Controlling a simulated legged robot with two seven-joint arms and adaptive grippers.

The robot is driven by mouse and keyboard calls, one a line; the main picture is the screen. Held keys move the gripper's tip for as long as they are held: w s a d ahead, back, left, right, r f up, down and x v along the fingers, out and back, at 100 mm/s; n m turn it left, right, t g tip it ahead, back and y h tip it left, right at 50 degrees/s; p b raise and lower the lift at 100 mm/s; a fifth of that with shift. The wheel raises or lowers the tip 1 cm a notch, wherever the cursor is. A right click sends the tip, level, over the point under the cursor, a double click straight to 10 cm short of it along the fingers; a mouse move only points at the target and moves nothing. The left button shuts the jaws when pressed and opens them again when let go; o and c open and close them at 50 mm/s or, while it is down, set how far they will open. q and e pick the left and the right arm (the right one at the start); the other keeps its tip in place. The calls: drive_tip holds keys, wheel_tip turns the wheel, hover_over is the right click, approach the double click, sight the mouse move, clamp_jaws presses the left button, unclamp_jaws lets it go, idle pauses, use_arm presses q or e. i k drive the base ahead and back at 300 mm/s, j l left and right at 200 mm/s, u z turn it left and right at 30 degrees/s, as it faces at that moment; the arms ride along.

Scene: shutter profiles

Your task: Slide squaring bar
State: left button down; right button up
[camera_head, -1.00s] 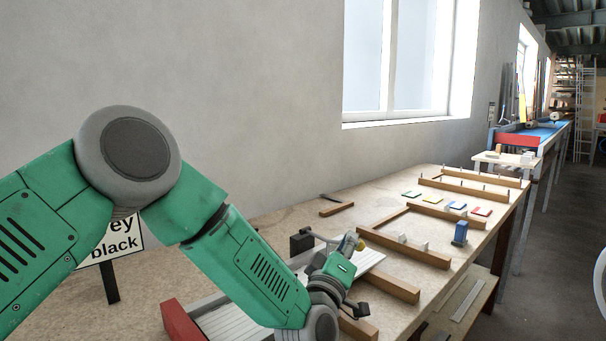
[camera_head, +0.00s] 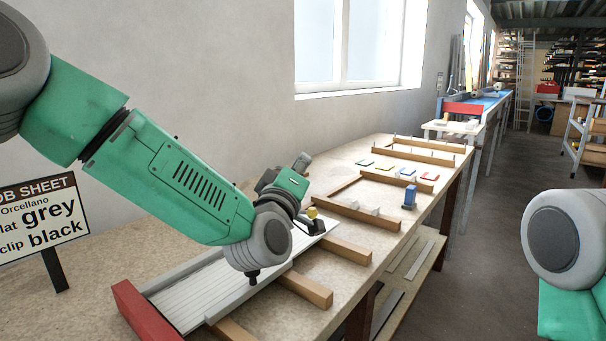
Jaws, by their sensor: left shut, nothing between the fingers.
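A ribbed stack of pale grey shutter profiles (camera_head: 190,301) lies on the workbench, with a red block (camera_head: 142,312) at its near left end. I cannot tell for sure which part is the squaring bar. My left arm covers part of the profiles. My right gripper is out of view.
Wooden battens (camera_head: 306,289) cross under the profiles. A job sheet sign (camera_head: 42,213) stands at left. The aisle floor (camera_head: 480,240) on the right is clear.

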sight(255, 284)
drive_tip(key=k, duration=1)
